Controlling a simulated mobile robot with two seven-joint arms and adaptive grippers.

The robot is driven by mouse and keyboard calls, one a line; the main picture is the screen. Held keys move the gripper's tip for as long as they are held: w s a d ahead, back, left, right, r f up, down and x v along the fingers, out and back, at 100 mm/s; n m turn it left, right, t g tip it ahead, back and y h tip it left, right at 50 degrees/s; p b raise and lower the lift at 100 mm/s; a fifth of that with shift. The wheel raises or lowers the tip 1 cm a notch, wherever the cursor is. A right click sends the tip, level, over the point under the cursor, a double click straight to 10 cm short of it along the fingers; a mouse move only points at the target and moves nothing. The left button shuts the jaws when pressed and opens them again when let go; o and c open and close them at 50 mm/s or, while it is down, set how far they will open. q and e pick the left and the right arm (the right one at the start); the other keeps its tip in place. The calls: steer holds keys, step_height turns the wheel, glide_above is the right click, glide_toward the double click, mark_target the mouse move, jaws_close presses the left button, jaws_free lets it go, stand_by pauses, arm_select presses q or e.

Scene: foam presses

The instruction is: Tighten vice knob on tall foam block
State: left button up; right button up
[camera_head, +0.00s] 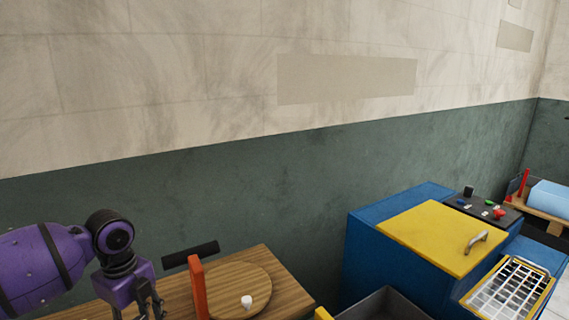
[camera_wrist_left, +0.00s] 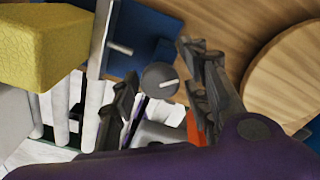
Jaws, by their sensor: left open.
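In the left wrist view a yellow foam block (camera_wrist_left: 45,45) fills the upper left corner, beside a grey metal plate (camera_wrist_left: 98,42) and a blue vice part (camera_wrist_left: 150,30). A round grey knob (camera_wrist_left: 160,80) with a pale bar mark shows between the fingers of my left gripper (camera_wrist_left: 157,68). The gripper is open, with one finger on each side of the knob; I cannot tell whether either touches it. In the head view my left gripper (camera_head: 146,302) points down at the bottom edge, over the wooden table's left part. The foam block and knob are not visible there. My right gripper is not in view.
The wooden table (camera_head: 285,285) carries a round board (camera_head: 255,280), a small white piece (camera_head: 246,301) and an upright orange post (camera_head: 198,288). A blue machine (camera_head: 370,245) with a yellow lid (camera_head: 435,235) stands to the right. A dark tray (camera_head: 385,305) is in front of it.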

arm_select(q)
step_height(320, 180, up, 4)
steer(key=shift+f+p, duration=0.15)
steer(key=shift+p, duration=0.55)
step_height(320, 180, up, 2)
steer(key=shift+r+p, duration=0.15)
steer(key=shift+p, duration=0.2)
steer(key=shift+r, duration=0.4)
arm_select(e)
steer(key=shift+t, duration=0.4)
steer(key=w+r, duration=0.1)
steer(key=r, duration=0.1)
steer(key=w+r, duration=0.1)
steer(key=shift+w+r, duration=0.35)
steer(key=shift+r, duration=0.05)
